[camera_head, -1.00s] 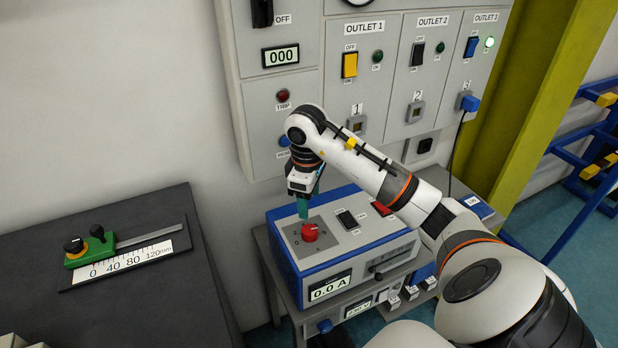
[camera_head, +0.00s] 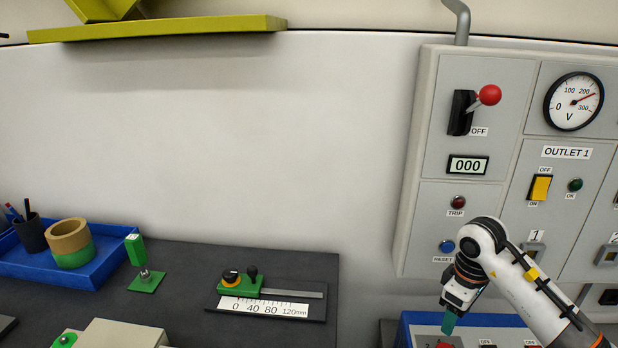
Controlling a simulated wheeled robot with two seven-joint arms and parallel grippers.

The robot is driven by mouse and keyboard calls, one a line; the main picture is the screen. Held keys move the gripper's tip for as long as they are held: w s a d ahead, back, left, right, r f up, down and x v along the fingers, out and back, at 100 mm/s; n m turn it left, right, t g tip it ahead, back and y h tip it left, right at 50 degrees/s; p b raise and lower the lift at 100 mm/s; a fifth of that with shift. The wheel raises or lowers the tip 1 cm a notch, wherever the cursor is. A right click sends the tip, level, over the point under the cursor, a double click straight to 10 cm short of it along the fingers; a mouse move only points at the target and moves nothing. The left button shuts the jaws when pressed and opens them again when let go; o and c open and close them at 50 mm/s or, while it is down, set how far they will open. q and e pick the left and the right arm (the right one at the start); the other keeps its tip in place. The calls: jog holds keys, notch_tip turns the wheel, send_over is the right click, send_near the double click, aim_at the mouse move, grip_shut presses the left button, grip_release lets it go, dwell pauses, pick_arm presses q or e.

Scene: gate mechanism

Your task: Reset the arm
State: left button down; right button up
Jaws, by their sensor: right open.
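My right gripper (camera_head: 449,322) is low at the right, pointing down over the top of the blue and grey power box (camera_head: 405,330), whose red knob is only partly in view at the bottom edge. It is open, and I see nothing held in it. My right arm comes in from the lower right in front of the grey wall panel (camera_head: 410,215). The panel has a blue RESET button (camera_head: 447,246), a dark red TRIP lamp (camera_head: 458,202), a display reading 000 (camera_head: 467,165) and a red-balled lever (camera_head: 489,94) by the OFF label. My left gripper is not in view.
On the dark bench (camera_head: 190,290) are a green slider with a 0 to 120 mm scale (camera_head: 265,308), a green stand (camera_head: 136,250) and a blue tray (camera_head: 100,272) with tape rolls and a pen cup. A yellow-green shelf (camera_head: 160,27) is above. The wall between is clear.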

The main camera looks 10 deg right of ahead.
jog(key=w+a+n+t+y, duration=0.25)
jog(key=a+n+y, duration=0.6)
jog(key=a, duration=1.05)
jog(key=s+a+r+t+y, duration=0.2)
jog(key=a+r+t+y, duration=0.6)
jog(key=r+y, duration=0.15)
jog(key=w+d+m+t+h, duration=0.2)
jog(key=d+m+t+h, duration=0.6)
jog(key=m+t+h, duration=0.3)
jog(key=s+d+f+m+g+h, duration=0.4)
jog(key=d+f+m+g+h, duration=0.15)
jog(key=f+h, duration=0.35)
jog(key=s+a+f+n+g+y, duration=0.1)
jog(key=s+a+f+n+g, duration=0.1)
jog(key=s+f+g, duration=0.65)
jog(key=s+a+f+n+g+y, duration=0.2)
jog(key=s+a+f+g, duration=0.3)
jog(key=s, duration=0.6)
notch_tip(320, 180, down, 28)
jog(key=d+b, duration=0.2)
jog(key=s+d+f+g+b, duration=0.1)
jog(key=s+d+f+g, duration=0.1)
jog(key=s+f, duration=1.5)
jog(key=shift+s+d+f+n, duration=0.3)
jog(key=shift+d+f+n, duration=0.15)
jog(key=shift+f, duration=0.3)
